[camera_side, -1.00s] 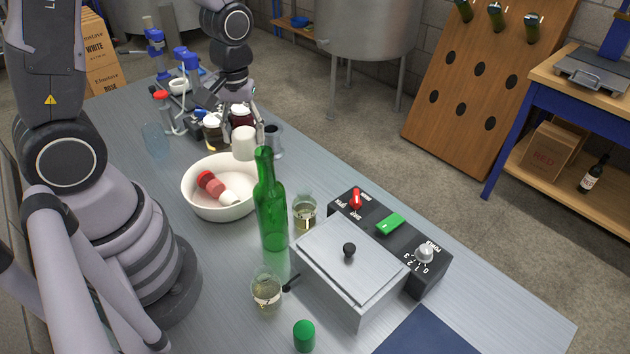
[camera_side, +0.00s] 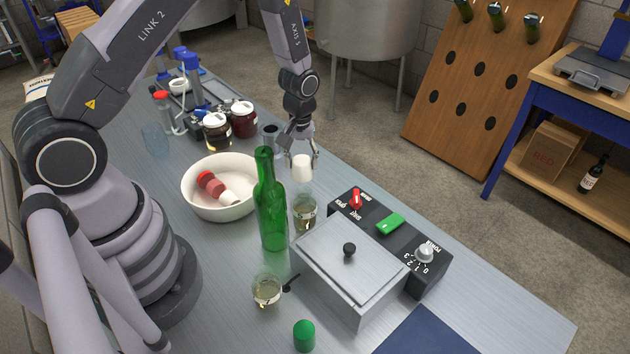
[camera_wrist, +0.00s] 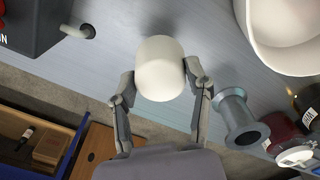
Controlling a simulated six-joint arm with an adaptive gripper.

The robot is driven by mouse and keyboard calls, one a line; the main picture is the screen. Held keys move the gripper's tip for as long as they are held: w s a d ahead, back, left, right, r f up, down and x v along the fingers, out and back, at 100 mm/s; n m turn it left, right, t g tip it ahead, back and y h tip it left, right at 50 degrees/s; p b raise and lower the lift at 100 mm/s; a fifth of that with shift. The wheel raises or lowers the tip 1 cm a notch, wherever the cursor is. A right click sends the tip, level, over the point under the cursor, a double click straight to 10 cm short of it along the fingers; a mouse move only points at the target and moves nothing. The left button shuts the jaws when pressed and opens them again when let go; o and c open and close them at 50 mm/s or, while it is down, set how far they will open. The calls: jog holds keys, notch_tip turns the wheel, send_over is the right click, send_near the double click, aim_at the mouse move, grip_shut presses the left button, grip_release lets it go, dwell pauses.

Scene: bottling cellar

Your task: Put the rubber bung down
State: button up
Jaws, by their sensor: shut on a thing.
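The rubber bung (camera_side: 302,167) is a smooth off-white, rounded plug. My gripper (camera_side: 301,154) is shut on it, and it hangs below the fingers near the far edge of the table, right of the green bottle. In the wrist view the bung (camera_wrist: 160,68) sits between the two fingertips of my gripper (camera_wrist: 160,78), with one finger at each side. Bench surface shows beyond it. I cannot tell exactly how high it is above the bench (camera_side: 150,190).
A white bowl (camera_side: 190,200) holding red and white pieces stands left of the green bottle (camera_side: 270,205). A wine glass (camera_side: 305,213) and a black control box (camera_side: 428,275) are near the bung. A grey spool-shaped cup (camera_wrist: 238,115) and dark jars (camera_side: 243,120) stand behind.

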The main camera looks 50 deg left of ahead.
aim_at(305, 174)
jog(key=shift+w+f, duration=0.25)
jog(key=shift+f, duration=0.05)
jog(key=shift+w+f, duration=0.15)
jog(key=shift+f, duration=0.75)
jog(key=shift+w+f, duration=0.1)
jog(key=shift+f, duration=0.8)
jog(key=shift+f, duration=0.15)
jog(key=o, duration=1.2)
